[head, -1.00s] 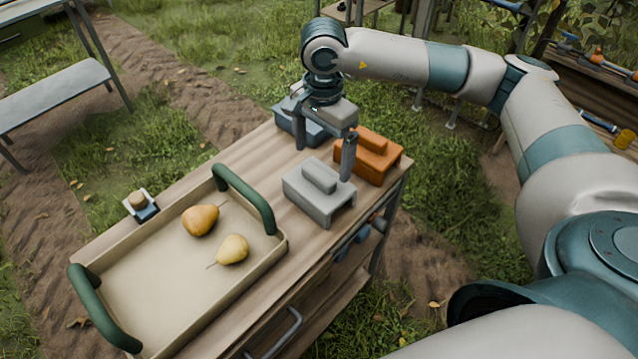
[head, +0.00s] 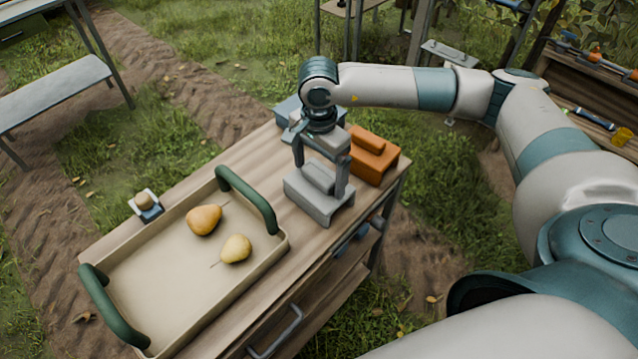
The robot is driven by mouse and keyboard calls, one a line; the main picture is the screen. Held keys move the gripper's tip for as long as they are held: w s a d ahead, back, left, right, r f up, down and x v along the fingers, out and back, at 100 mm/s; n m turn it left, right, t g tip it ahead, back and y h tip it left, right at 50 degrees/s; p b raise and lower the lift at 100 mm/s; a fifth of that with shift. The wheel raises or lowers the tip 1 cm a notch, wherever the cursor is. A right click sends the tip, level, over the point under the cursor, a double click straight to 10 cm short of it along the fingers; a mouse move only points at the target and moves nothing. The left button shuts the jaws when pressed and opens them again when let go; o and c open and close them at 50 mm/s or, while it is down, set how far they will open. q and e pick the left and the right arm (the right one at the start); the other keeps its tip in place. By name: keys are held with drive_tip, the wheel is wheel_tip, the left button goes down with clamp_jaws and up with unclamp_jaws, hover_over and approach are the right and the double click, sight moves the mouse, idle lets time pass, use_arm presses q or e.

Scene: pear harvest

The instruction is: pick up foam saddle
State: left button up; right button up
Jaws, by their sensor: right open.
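A light grey saddle-shaped block (head: 322,208), which looks like the foam saddle, sits on the wooden cart top with a raised rib along its top. My right gripper (head: 321,178) points down over it with jaws open. One finger shows at the rib's left end and the other at its right side. I cannot tell whether they touch it. An orange block (head: 372,157) of similar shape stands just behind and to the right. A blue-grey block (head: 290,108) is behind, partly hidden by my gripper. My left gripper is not in view.
A beige tray (head: 150,258) with green handles fills the cart's left part, holding a brown-orange pear (head: 204,219) and a yellow pear (head: 236,248). A small white-and-blue item (head: 147,205) stands beyond the tray's far edge. The cart top (head: 283,262) is bare between tray and grey block.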

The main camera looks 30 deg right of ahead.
drive_tip(key=shift+c, duration=0.7)
drive_tip(key=c, duration=1.3)
